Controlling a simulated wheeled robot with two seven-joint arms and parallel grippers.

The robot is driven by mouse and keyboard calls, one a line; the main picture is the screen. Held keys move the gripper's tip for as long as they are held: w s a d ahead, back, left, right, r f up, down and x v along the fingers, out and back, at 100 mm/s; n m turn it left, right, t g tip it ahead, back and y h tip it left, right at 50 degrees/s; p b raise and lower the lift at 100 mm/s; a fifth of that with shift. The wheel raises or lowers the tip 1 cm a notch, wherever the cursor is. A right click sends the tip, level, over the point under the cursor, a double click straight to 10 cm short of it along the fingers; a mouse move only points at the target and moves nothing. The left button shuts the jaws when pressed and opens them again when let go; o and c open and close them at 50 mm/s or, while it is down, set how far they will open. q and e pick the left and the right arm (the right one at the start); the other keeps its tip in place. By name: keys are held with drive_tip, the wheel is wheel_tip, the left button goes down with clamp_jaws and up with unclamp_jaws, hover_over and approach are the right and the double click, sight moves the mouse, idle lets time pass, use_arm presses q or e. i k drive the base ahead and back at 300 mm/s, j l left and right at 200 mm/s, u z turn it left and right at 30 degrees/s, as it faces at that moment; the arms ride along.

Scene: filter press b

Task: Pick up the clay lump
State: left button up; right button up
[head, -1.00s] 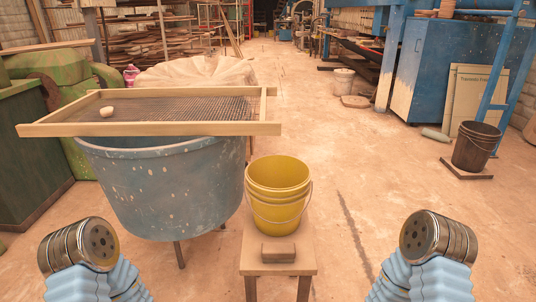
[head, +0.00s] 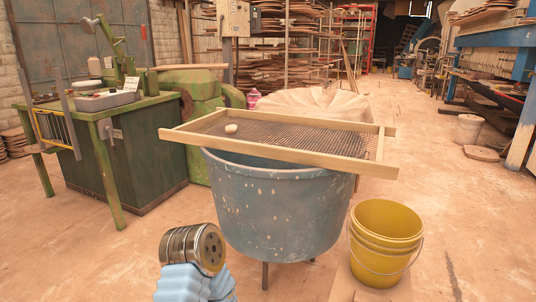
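The clay lump (head: 231,128) is a small, pale, rounded piece. It lies on the mesh of a wood-framed sieve, toward the left end. The sieve frame (head: 280,150) rests across the top of a large blue-grey tub (head: 275,205). Part of my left arm, a metal cylinder on a light blue sleeve, shows at the bottom, in front of the tub and well apart from the lump. No gripper fingers show on it. My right arm and gripper are out of the picture.
A yellow bucket (head: 385,240) stands on a wooden stand right of the tub. A green bench (head: 125,150) with a tray (head: 95,101) is at the left. A pale cloth-like heap (head: 310,102) is behind the sieve. Open floor lies at the right.

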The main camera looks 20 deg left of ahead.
sight(232, 128)
drive_tip(key=i+j, duration=0.15)
drive_tip(key=j, duration=0.55)
drive_tip(key=i+j, duration=0.15)
drive_tip(key=j, duration=0.5)
drive_tip(key=i+j, duration=0.15)
drive_tip(key=j, duration=0.55)
drive_tip(key=i+j+z, duration=0.1)
drive_tip(key=j, duration=0.6)
drive_tip(key=i+j, duration=0.2)
drive_tip(key=j, duration=0.5)
drive_tip(key=i+j, duration=0.15)
drive_tip(key=j, duration=0.55)
drive_tip(key=i+j, duration=0.15)
drive_tip(key=j, duration=0.55)
drive_tip(key=i+j, duration=0.1)
drive_tip(key=j, duration=0.6)
drive_tip(key=i+z, duration=0.05)
